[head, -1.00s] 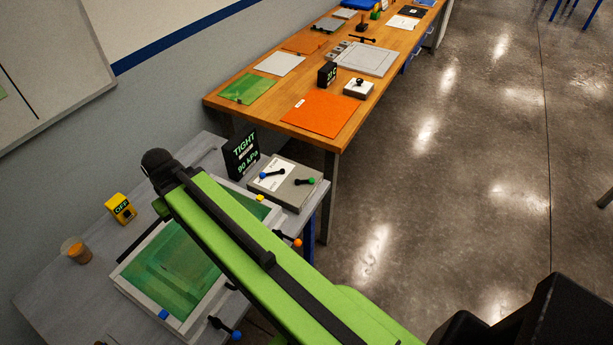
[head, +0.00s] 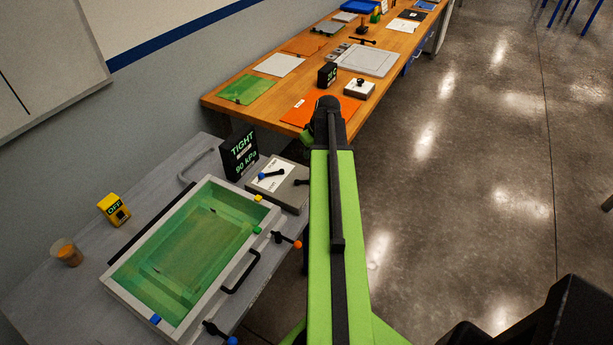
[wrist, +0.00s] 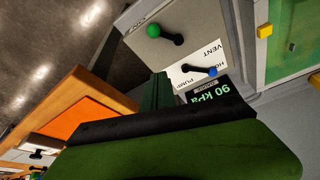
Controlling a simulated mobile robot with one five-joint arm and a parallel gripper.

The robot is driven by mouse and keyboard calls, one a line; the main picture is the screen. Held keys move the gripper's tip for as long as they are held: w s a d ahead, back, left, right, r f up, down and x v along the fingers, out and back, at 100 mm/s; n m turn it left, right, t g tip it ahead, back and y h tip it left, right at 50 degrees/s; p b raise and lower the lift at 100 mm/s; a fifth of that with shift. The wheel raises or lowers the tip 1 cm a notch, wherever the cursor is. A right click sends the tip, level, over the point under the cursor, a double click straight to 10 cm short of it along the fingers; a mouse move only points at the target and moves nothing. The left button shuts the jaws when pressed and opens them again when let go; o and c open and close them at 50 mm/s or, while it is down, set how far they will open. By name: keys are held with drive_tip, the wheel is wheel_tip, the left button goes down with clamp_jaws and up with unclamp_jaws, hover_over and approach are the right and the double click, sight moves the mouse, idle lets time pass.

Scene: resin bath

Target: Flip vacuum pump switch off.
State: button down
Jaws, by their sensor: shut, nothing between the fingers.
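A grey control box (head: 294,190) stands at the right end of the grey bench and carries two levers. The blue-knobbed lever (head: 272,175) lies on a white plate; the wrist view shows this lever (wrist: 200,70) beside the words VENT and PUMP. The green-knobbed lever (wrist: 165,35) shows in the wrist view, knob toward the upper left; my arm hides its knob in the head view. Which lever is the pump switch, I cannot tell for sure. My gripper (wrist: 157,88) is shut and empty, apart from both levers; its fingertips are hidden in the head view.
A black display (head: 240,155) reads TIGHT and 90 kPa behind the box. A white-framed green bath (head: 200,245) lies left of my arm, with coloured clamp knobs. A yellow box (head: 114,209) reads OFF, near a brown cup (head: 67,252). A wooden table (head: 290,75) stands beyond.

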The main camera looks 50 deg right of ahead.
sight(306, 182)
drive_tip(key=shift+f, duration=0.1)
drive_tip(key=b+x, duration=0.9)
drive_tip(key=x, duration=0.1)
drive_tip(key=shift+f+b, duration=0.15)
drive_tip(key=shift+b, duration=0.25)
drive_tip(key=shift+s+a+f, duration=0.1)
drive_tip(key=shift+s+a, duration=0.05)
drive_tip(key=shift+s, duration=0.8)
drive_tip(key=shift+s+a+f, duration=0.1)
drive_tip(key=shift+s+a, duration=0.05)
drive_tip(key=shift+s, duration=0.8)
